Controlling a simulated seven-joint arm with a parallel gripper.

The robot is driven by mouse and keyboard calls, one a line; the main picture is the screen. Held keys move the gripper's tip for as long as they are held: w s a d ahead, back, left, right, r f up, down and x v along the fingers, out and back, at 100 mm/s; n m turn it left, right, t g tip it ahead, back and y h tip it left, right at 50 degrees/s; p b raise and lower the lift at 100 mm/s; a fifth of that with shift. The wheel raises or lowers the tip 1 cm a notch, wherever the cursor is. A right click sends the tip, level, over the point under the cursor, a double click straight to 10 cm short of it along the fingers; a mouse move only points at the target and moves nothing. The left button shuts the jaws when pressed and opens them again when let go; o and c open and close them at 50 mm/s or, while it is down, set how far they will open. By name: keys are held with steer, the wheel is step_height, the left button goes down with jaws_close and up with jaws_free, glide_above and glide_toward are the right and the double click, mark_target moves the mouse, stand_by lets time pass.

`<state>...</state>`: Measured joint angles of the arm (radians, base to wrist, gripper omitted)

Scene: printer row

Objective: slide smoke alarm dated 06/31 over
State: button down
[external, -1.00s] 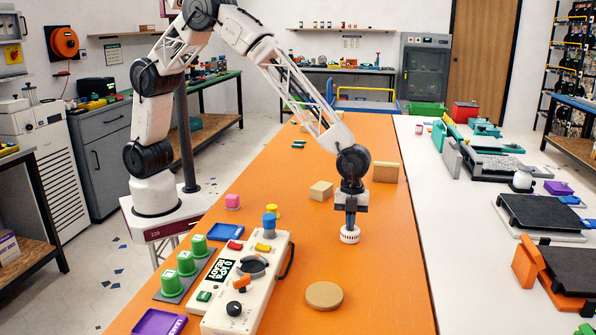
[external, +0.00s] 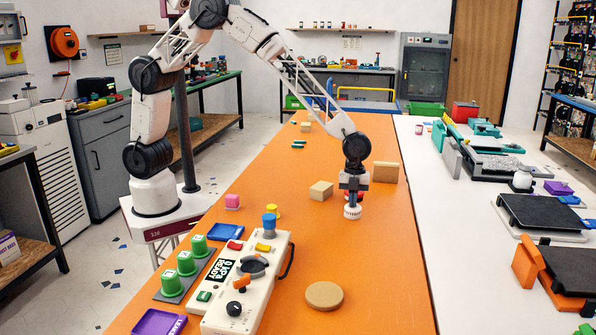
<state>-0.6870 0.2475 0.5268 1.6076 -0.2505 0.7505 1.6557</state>
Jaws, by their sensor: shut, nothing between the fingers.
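A small white round object with a ridged rim (external: 352,212), which looks like the smoke alarm, is on the orange table right of the middle. Its date is too small to read. My gripper (external: 353,203) points straight down just above it, shut and holding nothing. The fingertips overlap the top of the white object in this view, and I cannot tell whether they touch it. A bit of red shows by the fingers; I cannot tell what it belongs to.
A tan block (external: 321,190) stands left of my gripper and a tan upright board (external: 386,172) behind it to the right. A round tan disc (external: 324,295) lies nearer. A control box (external: 246,285) is at the left front. The table's right front is clear.

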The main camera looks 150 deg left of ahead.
steer(key=shift+s+d+f, duration=0.25)
steer(key=shift+s+f, duration=0.1)
steer(key=shift+f, duration=0.4)
steer(key=shift+w+a+r, duration=0.1)
steer(key=shift+r, duration=0.55)
steer(key=shift+w+a+r, duration=0.1)
steer(key=shift+r, duration=0.5)
step_height(320, 180, up, 7)
steer(key=s, duration=0.1)
steer(key=shift+a, duration=0.35)
